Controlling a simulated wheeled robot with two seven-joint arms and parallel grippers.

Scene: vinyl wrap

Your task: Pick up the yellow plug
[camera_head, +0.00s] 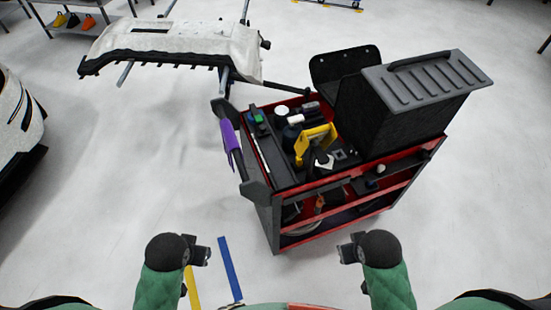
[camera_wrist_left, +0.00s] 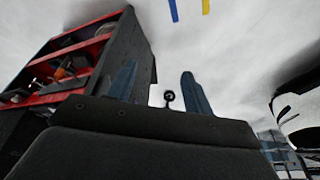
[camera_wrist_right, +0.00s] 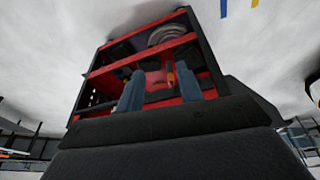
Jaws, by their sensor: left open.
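A yellow object (camera_head: 316,140) stands among other items on top of the red and black tool cart (camera_head: 262,187). Its shape is too small to tell whether it is the plug. Another small yellow-orange item (camera_head: 73,21) sits on the far shelf. My left gripper (camera_head: 205,250) is open and empty above the floor, left of the cart and in front of it; its spread fingers show in the left wrist view (camera_wrist_left: 158,72). My right gripper (camera_head: 345,252) is open and empty in front of the cart; its separated fingers show in the right wrist view (camera_wrist_right: 160,72).
A large black case (camera_head: 410,100) takes up the cart's right top. A purple-handled tool (camera_head: 230,145) is on its left side. A white bumper (camera_head: 180,45) rests on a stand behind. Blue tape (camera_head: 230,268) lies on open floor at the front.

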